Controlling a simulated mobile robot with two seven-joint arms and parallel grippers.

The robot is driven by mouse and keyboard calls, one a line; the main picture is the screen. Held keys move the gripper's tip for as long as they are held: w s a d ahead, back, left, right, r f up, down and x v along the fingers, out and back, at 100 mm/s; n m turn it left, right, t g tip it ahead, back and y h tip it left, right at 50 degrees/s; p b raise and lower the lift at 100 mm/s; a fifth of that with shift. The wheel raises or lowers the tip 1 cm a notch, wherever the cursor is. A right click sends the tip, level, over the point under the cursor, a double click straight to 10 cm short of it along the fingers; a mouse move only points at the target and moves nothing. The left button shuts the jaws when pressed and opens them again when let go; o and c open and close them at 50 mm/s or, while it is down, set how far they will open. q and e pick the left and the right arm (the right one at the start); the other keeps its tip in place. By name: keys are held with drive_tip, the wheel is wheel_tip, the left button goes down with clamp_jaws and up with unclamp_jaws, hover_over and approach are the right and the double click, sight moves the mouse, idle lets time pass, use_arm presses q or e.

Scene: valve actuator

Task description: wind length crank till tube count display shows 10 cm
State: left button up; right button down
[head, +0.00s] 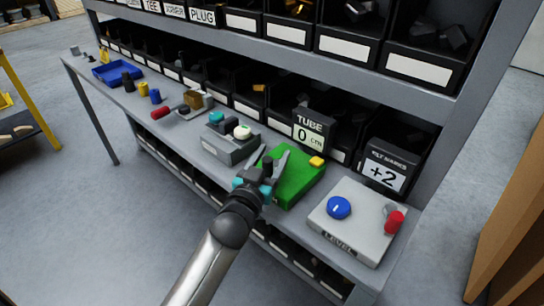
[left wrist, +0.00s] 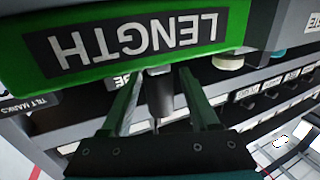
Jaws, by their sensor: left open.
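The green length box (head: 300,180) sits on the bench, and its LENGTH label (left wrist: 140,42) shows upside down in the left wrist view. The tube display (head: 309,133) behind it reads 0. My left gripper (head: 272,160) is open at the box's left side in the head view. In the left wrist view its two fingers (left wrist: 160,105) stand either side of a dark grey upright cylinder (left wrist: 160,95), which looks like the crank's handle. I cannot tell whether they touch it. The rest of the crank is mostly hidden. My right gripper is not in view.
A grey LEVEL box (head: 350,232) with a blue knob (head: 339,207) and red handle (head: 394,222) stands to the right. A +2 display (head: 384,172) is behind it. A grey button box (head: 230,144) stands left. Shelf bins rise behind.

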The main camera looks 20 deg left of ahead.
use_arm(q)
drive_tip(key=shift+w, duration=0.15)
clamp_jaws()
idle(0.5)
